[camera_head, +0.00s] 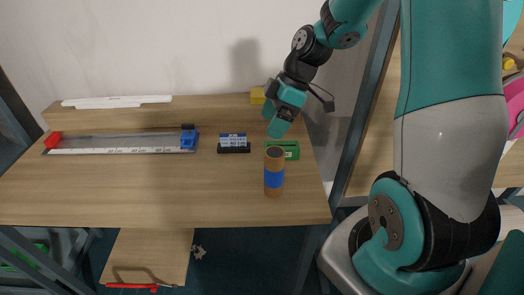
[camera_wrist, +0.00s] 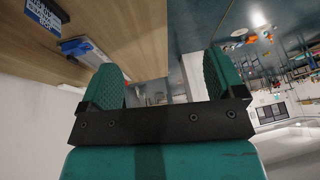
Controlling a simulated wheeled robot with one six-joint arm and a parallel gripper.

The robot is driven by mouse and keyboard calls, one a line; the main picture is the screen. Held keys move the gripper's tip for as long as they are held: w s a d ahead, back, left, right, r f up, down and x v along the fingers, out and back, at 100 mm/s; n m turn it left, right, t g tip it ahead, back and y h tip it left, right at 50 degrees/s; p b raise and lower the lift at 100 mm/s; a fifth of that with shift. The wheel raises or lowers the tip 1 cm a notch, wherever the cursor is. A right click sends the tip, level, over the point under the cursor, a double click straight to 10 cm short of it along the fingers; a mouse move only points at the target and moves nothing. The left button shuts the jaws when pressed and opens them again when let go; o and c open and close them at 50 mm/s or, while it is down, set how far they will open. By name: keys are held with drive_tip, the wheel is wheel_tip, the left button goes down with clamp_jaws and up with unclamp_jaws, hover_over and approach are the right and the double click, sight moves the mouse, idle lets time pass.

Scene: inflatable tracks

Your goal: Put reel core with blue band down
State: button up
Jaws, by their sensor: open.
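The reel core with the blue band (camera_head: 274,178) stands upright on the wooden table (camera_head: 110,200), near its front right corner. It is a brown tube with a blue stripe around its middle. My gripper (camera_head: 274,120) is above and behind it, apart from it. In the wrist view my gripper (camera_wrist: 162,78) shows two teal fingers spread wide with nothing between them. The core does not show in the wrist view.
A green block (camera_head: 288,149) lies just behind the core. A small labelled blue-and-black holder (camera_head: 233,144) stands left of it. A ruled track with red and blue ends (camera_head: 120,145) lies farther left. The table's front left is clear.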

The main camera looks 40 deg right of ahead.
drive_tip(key=s+a+r+m, duration=0.1)
drive_tip(key=s+a+r, duration=0.2)
drive_tip(key=s+a, duration=0.3)
drive_tip(key=s+a+r+m+g, duration=0.1)
drive_tip(key=s+a+r+m, duration=0.1)
drive_tip(key=s+a, duration=0.4)
drive_tip(key=s+a+r+m+h, duration=0.1)
drive_tip(key=s+a+r+m, duration=0.1)
drive_tip(key=s+a+r, duration=0.2)
drive_tip(key=s+a, duration=0.2)
drive_tip(key=a, duration=0.1)
drive_tip(key=shift+s+a+r, duration=0.15)
drive_tip(key=shift+a+r, duration=0.1)
